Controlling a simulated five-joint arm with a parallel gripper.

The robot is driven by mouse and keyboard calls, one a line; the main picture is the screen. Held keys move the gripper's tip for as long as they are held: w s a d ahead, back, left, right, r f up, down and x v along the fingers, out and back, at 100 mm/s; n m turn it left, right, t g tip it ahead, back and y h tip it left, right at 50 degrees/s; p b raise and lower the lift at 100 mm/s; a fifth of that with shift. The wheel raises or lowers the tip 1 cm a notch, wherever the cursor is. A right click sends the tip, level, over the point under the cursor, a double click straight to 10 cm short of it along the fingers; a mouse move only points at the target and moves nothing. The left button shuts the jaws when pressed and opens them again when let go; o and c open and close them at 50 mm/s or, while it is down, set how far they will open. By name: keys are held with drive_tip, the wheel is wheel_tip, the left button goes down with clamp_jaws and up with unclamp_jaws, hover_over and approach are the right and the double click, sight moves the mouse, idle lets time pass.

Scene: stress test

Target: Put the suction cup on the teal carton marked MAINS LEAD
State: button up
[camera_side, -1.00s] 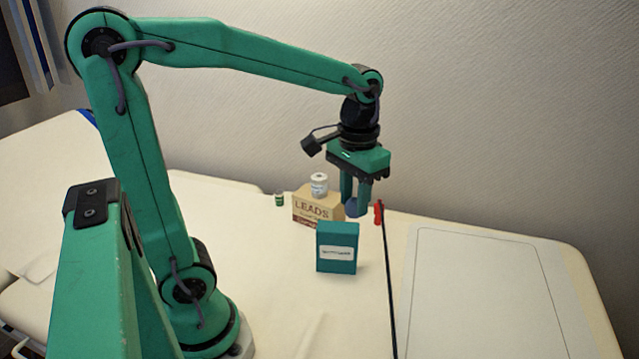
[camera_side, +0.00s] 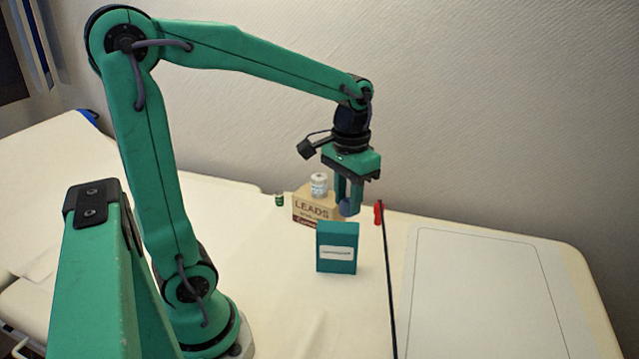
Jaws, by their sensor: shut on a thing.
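The teal carton (camera_side: 337,240) stands upright on the couch top, with a white label whose print is too small to read. My gripper (camera_side: 347,205) is above and behind it, fingers pointing down. It is shut on a small blue rounded thing, which I take to be the suction cup (camera_side: 346,209); the fingers hide part of it. The cup appears apart from the carton, a little above its top edge in the picture.
A tan LEADS box (camera_side: 312,208) stands behind the carton, with a white jar (camera_side: 319,185) on it. A small green vial (camera_side: 279,200) is left of it. A red clip (camera_side: 378,213) tops a dark cord (camera_side: 388,285) on the right. A pale outlined panel (camera_side: 485,290) is clear.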

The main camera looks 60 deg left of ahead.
drive_tip(key=a+f, duration=0.1)
drive_tip(key=a, duration=0.1)
drive_tip(key=w+a+f, duration=0.1)
drive_tip(key=a, duration=0.1)
drive_tip(key=a+f, duration=0.1)
drive_tip(key=a, duration=0.1)
drive_tip(key=shift+w+f, duration=0.25)
drive_tip(key=shift+f, duration=2.1)
drive_tip(key=shift+f, duration=0.15)
drive_tip(key=o, duration=0.9)
drive_tip(key=shift+o, duration=0.2)
wheel_tip(320, 180, up, 12)
drive_tip(key=shift+r, duration=0.2)
drive_tip(key=shift+s+d, duration=0.1)
